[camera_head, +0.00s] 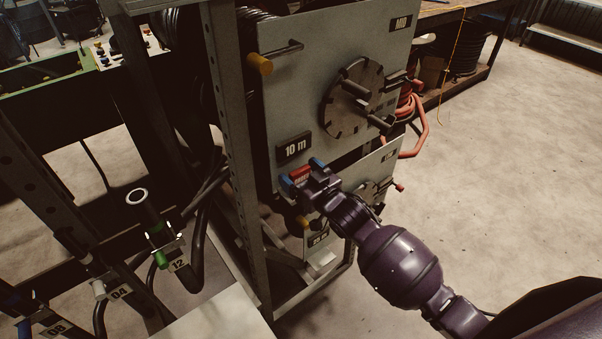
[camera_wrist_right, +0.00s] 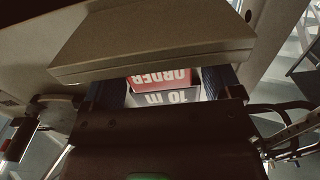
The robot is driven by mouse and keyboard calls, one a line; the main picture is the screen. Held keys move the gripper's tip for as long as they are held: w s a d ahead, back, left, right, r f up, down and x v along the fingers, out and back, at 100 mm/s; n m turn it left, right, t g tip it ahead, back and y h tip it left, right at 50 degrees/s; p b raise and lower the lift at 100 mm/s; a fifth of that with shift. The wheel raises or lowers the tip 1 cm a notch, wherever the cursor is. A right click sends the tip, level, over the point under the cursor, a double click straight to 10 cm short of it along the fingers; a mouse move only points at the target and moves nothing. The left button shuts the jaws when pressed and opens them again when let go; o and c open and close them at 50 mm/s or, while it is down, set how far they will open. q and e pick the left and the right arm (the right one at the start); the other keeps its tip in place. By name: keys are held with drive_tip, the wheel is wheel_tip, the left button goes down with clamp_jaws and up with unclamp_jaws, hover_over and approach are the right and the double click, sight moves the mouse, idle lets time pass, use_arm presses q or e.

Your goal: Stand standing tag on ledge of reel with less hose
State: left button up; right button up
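A red tag (camera_head: 300,174) with white lettering stands between the blue fingertips of my right gripper (camera_head: 301,173), at the lower edge of the upper reel panel (camera_head: 300,100). The wrist view shows the tag (camera_wrist_right: 160,80) upside down, reading ORDER, beside a dark "10 m" plate (camera_wrist_right: 167,97). The fingers lie on both sides of the tag; whether they press on it I cannot tell. The ledge under the tag is mostly hidden by my gripper. The "10 m" plate (camera_head: 294,148) is just above the tag. A lower reel panel (camera_head: 375,170) is partly behind my arm. My left gripper is not in view.
Numbered hose ends, including 12 (camera_head: 180,264), are at lower left. The floor (camera_head: 500,170) at right is clear.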

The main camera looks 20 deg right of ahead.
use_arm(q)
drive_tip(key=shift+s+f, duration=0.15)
use_arm(e)
drive_tip(key=shift+r, duration=0.15)
drive_tip(key=shift+s+d, duration=0.1)
drive_tip(key=shift+s, duration=0.1)
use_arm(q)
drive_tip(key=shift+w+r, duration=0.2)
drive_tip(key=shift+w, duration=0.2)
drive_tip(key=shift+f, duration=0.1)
use_arm(e)
drive_tip(key=v, duration=1.2)
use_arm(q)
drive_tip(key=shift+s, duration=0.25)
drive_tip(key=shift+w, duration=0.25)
use_arm(e)
drive_tip(key=s+d+f+m+g+h, duration=0.1)
drive_tip(key=s+d+f+g+h, duration=0.1)
drive_tip(key=s+f, duration=0.5)
drive_tip(key=s+d+f+m+g+h, duration=0.2)
drive_tip(key=s+d+f+g+h, duration=0.1)
drive_tip(key=s+f, duration=0.4)
drive_tip(key=shift+s+d+f+h, duration=0.35)
drive_tip(key=shift+d+f+h, duration=0.35)
drive_tip(key=shift+f, duration=0.2)
